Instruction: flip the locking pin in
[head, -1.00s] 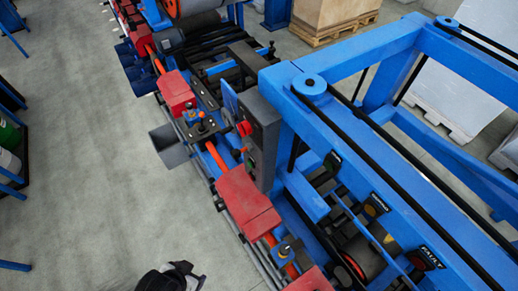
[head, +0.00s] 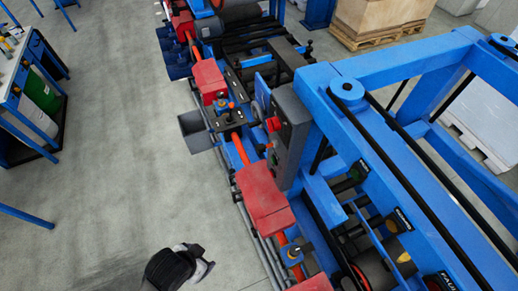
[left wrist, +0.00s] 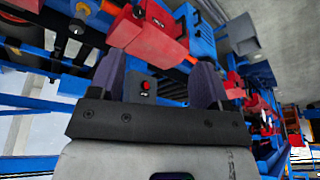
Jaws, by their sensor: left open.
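No part can be told for certain as the locking pin. In the head view, a small knob with orange on it (head: 222,106) sits on a dark plate between two red covers on the blue machine. A similar small fitting (head: 292,252) sits lower, near the front red cover. My left gripper (left wrist: 163,88) is open in the left wrist view, with two dark fingers apart and nothing held between them. In the head view, a black and white part of my left arm shows at the bottom, apart from the machine. My right gripper is not in view.
A red cover (head: 264,198) and a grey control box (head: 286,140) with a red button stand along the machine's left side. A blue frame (head: 400,140) fills the right. A workbench (head: 35,110) stands far left. Bare floor lies between.

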